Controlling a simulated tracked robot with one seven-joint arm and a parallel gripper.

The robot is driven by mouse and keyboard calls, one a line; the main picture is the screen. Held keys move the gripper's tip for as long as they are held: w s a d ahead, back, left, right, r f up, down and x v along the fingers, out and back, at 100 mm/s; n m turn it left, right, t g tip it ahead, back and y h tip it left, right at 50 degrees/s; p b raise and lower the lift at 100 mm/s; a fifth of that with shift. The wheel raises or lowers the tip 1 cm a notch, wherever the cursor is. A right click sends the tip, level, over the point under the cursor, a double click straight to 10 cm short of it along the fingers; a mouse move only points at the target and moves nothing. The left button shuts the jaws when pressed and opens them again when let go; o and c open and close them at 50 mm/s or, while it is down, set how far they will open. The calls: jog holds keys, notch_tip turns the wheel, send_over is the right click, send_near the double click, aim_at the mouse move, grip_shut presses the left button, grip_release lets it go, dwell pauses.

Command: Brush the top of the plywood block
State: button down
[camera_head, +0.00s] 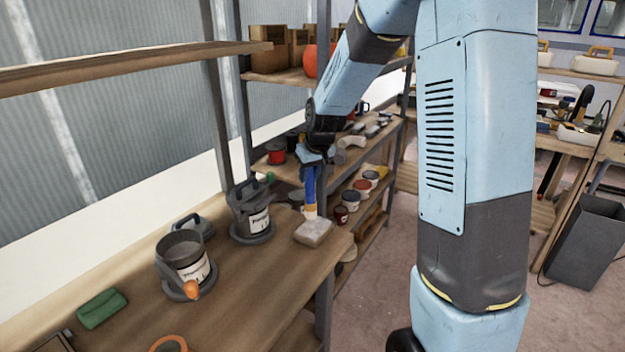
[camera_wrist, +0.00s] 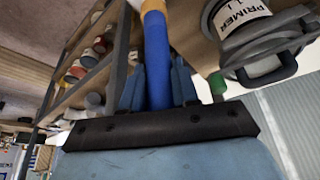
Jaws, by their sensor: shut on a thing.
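A pale plywood block (camera_head: 313,232) lies near the right edge of the wooden workbench (camera_head: 240,290). My gripper (camera_head: 313,163) is above the block and shut on the blue handle of a brush (camera_head: 310,190). The brush hangs nearly upright, its pale bristles down at the block's far edge. I cannot tell whether the bristles touch the block. In the wrist view, my gripper (camera_wrist: 157,85) has its fingers on both sides of the blue brush handle (camera_wrist: 157,60). A yellow band shows at the top edge there; the bristles and block are out of that view.
A lidded primer can (camera_head: 252,212) stands left of the block and also shows in the wrist view (camera_wrist: 240,30). Shelves with paint tins (camera_head: 362,186) stand behind.

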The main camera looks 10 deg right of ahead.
jog(key=shift+d+r, duration=0.15)
jog(key=shift+r, duration=2.6)
